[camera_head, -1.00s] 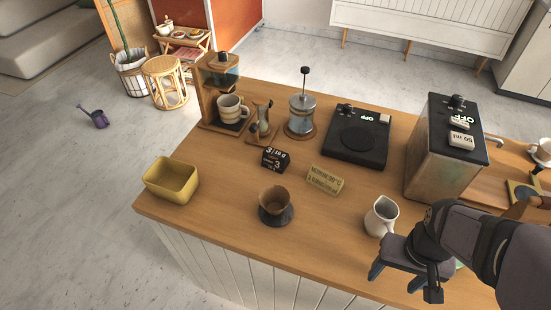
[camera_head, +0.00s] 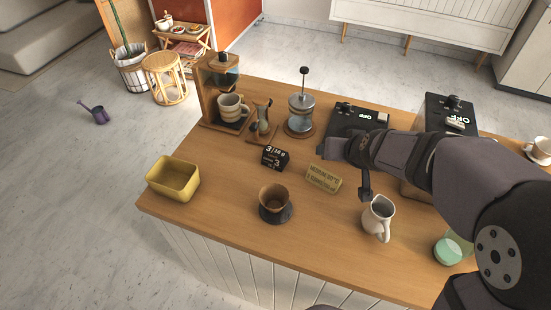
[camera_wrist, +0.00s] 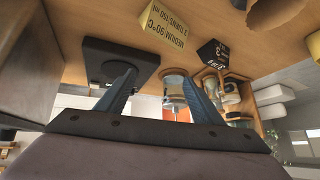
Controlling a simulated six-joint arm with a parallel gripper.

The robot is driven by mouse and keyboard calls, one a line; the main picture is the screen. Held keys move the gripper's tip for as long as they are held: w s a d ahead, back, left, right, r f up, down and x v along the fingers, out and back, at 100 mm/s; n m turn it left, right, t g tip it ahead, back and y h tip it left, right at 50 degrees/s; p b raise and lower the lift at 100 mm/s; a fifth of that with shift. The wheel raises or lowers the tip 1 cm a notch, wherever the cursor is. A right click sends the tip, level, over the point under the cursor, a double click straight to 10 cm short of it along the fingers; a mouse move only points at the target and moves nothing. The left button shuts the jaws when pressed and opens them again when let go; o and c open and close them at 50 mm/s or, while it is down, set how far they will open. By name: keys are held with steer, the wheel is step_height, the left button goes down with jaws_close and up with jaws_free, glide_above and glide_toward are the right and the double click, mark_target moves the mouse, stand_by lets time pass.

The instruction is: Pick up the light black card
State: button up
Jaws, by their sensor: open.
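The black card (camera_head: 275,158) is a small block with light lettering, standing on the wooden counter near the middle. It also shows in the wrist view (camera_wrist: 213,53), upper right of centre. My gripper (camera_head: 332,148) is to the right of the black card, above the counter near the black scale, and apart from the card. In the wrist view my gripper (camera_wrist: 160,78) shows two blue-grey fingers spread wide with nothing between them. In the head view the fingers are mostly hidden by my wrist.
A tan card (camera_head: 324,179) stands right of the black card. A dripper (camera_head: 275,199) is in front, a French press (camera_head: 301,112) behind. A white pitcher (camera_head: 377,218) stands below my arm. A yellow bin (camera_head: 173,180) is at left. Counter left of the black card is clear.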

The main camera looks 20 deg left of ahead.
steer(key=w+a+t+b, duration=0.2)
steer(key=w+a+t, duration=0.15)
steer(key=a, duration=0.65)
steer(key=m+t+b, duration=0.1)
steer(key=m, duration=0.1)
glide_above(276, 151)
steer(key=d, duration=0.2)
steer(key=shift+a+f, duration=0.25)
steer(key=shift+f, duration=0.7)
steer(key=s+a+f+h, duration=0.1)
steer(key=s, duration=0.1)
steer(key=s+a+f+m+t+h+b, duration=0.1)
steer(key=s+f+h, duration=0.1)
steer(key=s+f+m+h+b, duration=0.1)
steer(key=s+f, duration=0.1)
steer(key=s, duration=0.1)
steer(key=shift+a+f+t+h, duration=0.25)
steer(key=shift+a+h, duration=0.15)
steer(key=shift+s+f+m, duration=0.1)
steer(key=shift+s+m, duration=0.2)
steer(key=shift+s, duration=0.1)
steer(key=shift+d+p+x, duration=0.2)
steer(key=shift+p+x, duration=0.4)
steer(key=shift+x, duration=2.9)
steer(key=shift+w, duration=0.3)
steer(key=shift+f+p+x, duration=0.2)
steer(key=shift+p+x, duration=0.7)
steer(key=shift+x, duration=1.35)
